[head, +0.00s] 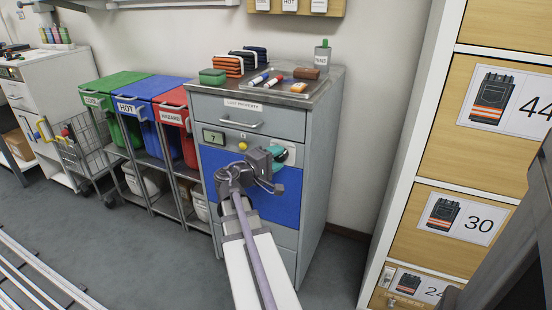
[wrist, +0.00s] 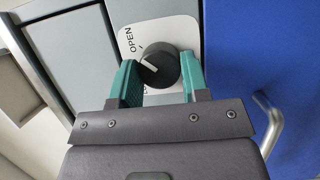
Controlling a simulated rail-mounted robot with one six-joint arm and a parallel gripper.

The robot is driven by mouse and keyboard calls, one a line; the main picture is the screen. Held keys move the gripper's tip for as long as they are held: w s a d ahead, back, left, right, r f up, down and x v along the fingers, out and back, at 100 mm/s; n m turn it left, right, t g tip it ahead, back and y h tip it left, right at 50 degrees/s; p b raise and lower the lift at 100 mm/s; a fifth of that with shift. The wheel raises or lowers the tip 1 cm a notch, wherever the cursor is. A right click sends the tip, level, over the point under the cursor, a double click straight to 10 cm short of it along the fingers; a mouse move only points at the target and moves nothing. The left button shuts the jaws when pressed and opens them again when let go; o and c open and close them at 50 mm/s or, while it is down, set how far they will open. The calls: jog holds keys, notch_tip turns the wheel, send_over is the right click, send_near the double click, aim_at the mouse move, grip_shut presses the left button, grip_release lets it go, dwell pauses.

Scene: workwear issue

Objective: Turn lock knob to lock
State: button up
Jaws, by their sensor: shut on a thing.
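The lock knob (wrist: 159,68) is a round black knob with a white pointer line. It sits on a white plate (wrist: 184,28) marked OPEN, and a second label below is mostly hidden. The pointer slants toward the left of the wrist view, below the word OPEN. My gripper (wrist: 158,64) has teal fingers on both sides of the knob and is shut on it. In the head view my gripper (head: 281,155) is at the front of the grey cabinet (head: 324,150), where it hides the knob.
The cabinet has a blue front panel (head: 283,208) and a top drawer (head: 248,116) labelled LOST PROPERTY. A bar handle (wrist: 270,125) stands close right of my gripper. Green, blue and red bins (head: 173,112) stand left. Numbered lockers (head: 470,150) stand right.

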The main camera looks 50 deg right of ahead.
jog(key=shift+c, duration=1)
jog(key=shift+f+n+b, duration=0.1)
jog(key=shift+n+b, duration=0.2)
jog(key=shift+n, duration=0.1)
jog(key=shift+f+n+h+b, duration=0.15)
jog(key=shift+n+h+b, duration=0.5)
jog(key=shift+n, duration=0.25)
jog(key=n+h+b, duration=0.1)
jog(key=n, duration=0.2)
jog(key=n+t+h+b, duration=0.1)
jog(key=n+b, duration=0.1)
jog(key=n, duration=0.2)
jog(key=shift+s+f+t, duration=0.1)
jog(key=shift+s+t, duration=0.05)
jog(key=shift+t, duration=0.15)
jog(key=n+t+b, duration=0.1)
jog(key=n, duration=0.2)
jog(key=n+t+h, duration=0.1)
jog(key=n, duration=0.2)
jog(key=shift+s+t+b, duration=0.1)
jog(key=shift+t+b, duration=0.2)
jog(key=shift+b, duration=0.1)
jog(key=shift+d+n+t, duration=0.1)
jog(key=shift+n+t, duration=0.85)
jog(key=shift+n, duration=0.75)
jog(key=shift+n+t, duration=0.95)
jog(key=shift+n, duration=0.75)
jog(key=shift+s, duration=0.1)
